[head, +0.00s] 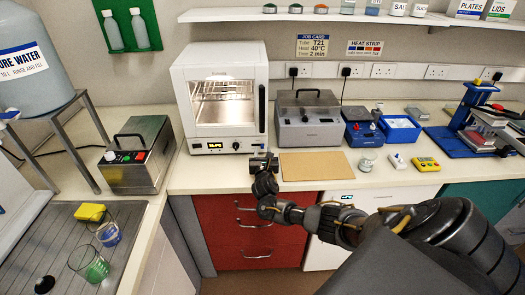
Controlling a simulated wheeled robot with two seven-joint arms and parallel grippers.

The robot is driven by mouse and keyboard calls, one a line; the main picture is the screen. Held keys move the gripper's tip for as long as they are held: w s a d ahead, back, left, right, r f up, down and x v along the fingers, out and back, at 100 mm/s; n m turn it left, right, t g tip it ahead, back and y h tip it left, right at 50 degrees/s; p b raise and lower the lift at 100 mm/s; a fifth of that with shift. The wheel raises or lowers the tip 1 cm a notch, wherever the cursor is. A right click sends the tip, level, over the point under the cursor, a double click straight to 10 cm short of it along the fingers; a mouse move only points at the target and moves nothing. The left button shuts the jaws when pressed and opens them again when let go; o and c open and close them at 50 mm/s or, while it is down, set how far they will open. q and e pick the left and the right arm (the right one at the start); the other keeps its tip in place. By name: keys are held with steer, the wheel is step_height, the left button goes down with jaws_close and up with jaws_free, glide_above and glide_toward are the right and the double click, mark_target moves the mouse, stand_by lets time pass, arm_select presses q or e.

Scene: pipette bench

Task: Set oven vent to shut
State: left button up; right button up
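The white oven (222,132) stands on the bench left of centre, with a lit window showing wire racks and a dark vertical handle (262,104) on its right side. A small lit display (215,145) and a dark knob (236,146) sit on its lower front panel. I cannot make out which part is the vent or how it is set. My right gripper (263,164) is at the bench's front edge, just below the oven's lower right corner. It is small and dark, and I cannot tell whether its fingers are apart. My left gripper is not in view.
A grey lidded bath (310,130) stands right of the oven, behind a tan mat (314,165). A steel box with a handle (136,160) stands to the left. A shelf (350,16) overhangs the bench. Blue tray (399,129) and yellow timer (426,164) lie farther right.

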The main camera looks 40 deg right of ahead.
steer(key=shift+w+d, duration=0.3)
steer(key=shift+w, duration=0.1)
steer(key=shift+w+d, duration=0.15)
steer(key=shift+w, duration=0.25)
steer(key=shift+s, duration=0.1)
steer(key=shift+c, duration=0.2)
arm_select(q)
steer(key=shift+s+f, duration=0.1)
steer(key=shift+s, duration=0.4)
arm_select(e)
jaws_close()
